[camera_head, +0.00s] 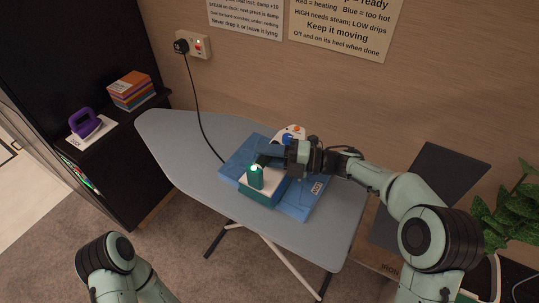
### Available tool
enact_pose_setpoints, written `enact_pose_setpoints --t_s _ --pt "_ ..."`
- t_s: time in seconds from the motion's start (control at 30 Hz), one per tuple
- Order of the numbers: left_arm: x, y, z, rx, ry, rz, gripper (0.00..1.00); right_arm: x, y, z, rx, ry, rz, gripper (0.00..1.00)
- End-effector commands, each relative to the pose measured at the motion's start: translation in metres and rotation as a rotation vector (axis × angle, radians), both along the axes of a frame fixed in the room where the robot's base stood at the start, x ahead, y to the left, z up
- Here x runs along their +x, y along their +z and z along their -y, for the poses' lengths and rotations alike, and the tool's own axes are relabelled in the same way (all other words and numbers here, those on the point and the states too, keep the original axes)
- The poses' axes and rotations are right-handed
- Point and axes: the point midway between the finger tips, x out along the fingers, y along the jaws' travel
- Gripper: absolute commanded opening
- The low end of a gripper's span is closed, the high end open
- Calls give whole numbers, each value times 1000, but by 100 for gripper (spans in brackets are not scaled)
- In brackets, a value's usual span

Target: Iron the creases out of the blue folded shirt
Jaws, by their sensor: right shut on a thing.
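The blue folded shirt (303,205) lies on the grey ironing board, with a small white label on its right part. A white and dark green iron (262,190) is over the middle of the shirt, its green and white end towards me. I cannot tell whether its sole presses on the cloth. My right gripper (278,160) is shut on the iron and hides its middle. A white part with orange and blue details (292,133) shows behind the gripper. Creases are too small to tell. My left arm shows at the bottom left, but its gripper is out of view.
The ironing board (180,135) has bare room on its left. A black cord hangs from the wall socket (193,45) to the board. A plant (510,215) is at right.

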Motion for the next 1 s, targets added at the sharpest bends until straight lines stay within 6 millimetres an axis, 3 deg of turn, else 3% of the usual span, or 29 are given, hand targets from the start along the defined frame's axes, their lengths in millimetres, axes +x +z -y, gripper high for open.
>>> enact_pose_setpoints --t_s 1.0 --pt "3 7 0 0 0 3 0 17 3 -24 4 2 8 0"
